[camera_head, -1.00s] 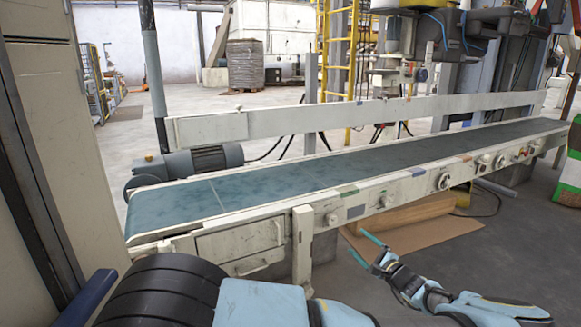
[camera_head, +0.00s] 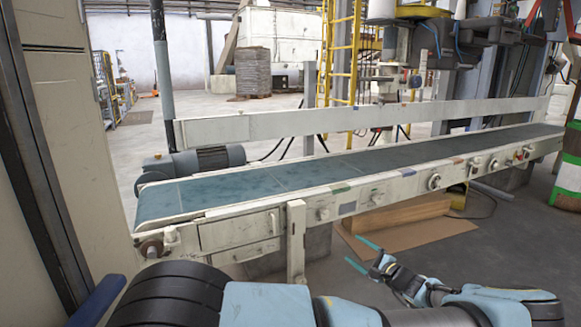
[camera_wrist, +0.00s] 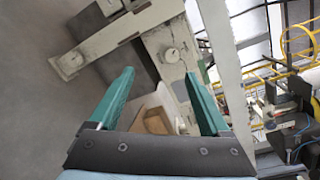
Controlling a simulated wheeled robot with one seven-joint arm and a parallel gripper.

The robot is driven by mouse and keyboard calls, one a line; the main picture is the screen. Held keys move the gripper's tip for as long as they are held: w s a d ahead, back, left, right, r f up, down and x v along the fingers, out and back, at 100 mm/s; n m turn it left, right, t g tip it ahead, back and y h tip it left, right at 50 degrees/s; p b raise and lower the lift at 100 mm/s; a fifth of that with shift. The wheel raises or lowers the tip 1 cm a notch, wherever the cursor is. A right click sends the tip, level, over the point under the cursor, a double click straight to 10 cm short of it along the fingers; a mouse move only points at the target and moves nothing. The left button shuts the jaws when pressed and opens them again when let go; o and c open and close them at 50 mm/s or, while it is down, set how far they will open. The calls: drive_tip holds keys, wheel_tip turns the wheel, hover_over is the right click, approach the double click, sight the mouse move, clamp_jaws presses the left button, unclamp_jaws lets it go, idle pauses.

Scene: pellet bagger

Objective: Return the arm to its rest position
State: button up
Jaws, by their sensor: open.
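My gripper (camera_head: 362,254) is at the lower middle right of the head view, in front of the conveyor's near side and over the floor. Its two teal fingers are spread apart with nothing between them. In the wrist view the open fingers (camera_wrist: 160,108) show large, with the conveyor frame and a wooden piece on the floor beyond them. My arm is bent low, reaching in from the bottom right of the head view.
The conveyor (camera_head: 250,186) with a blue-green belt runs across the middle, its support leg (camera_head: 296,245) close to my arm. A cabinet (camera_head: 65,120) stands at left. Cardboard (camera_head: 405,239) lies on the floor behind the gripper. Green and white sacks (camera_head: 570,165) stand at right.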

drive_tip(key=s+a+r+n+g, duration=0.25)
drive_tip(key=a+n+g, duration=0.3)
drive_tip(key=a, duration=0.45)
drive_tip(key=s+a+r+n+g, duration=0.1)
drive_tip(key=s+a+n+g, duration=0.25)
drive_tip(key=a+g, duration=0.55)
drive_tip(key=s+a+r+n+t+h, duration=0.1)
drive_tip(key=s+a+r+n+h, duration=0.35)
drive_tip(key=s+r, duration=0.45)
drive_tip(key=s+a+r+n+h, duration=0.4)
drive_tip(key=s+a+r+h, duration=0.1)
drive_tip(key=s+r, duration=0.45)
wheel_tip(320, 180, up, 35)
drive_tip(key=w+p, duration=0.1)
drive_tip(key=p, duration=3.3)
drive_tip(key=shift+d+f+m+p, duration=0.2)
drive_tip(key=shift+d+m+p, duration=0.1)
drive_tip(key=shift+m+p, duration=0.1)
drive_tip(key=shift+d+y, duration=0.1)
drive_tip(key=shift+y, duration=0.15)
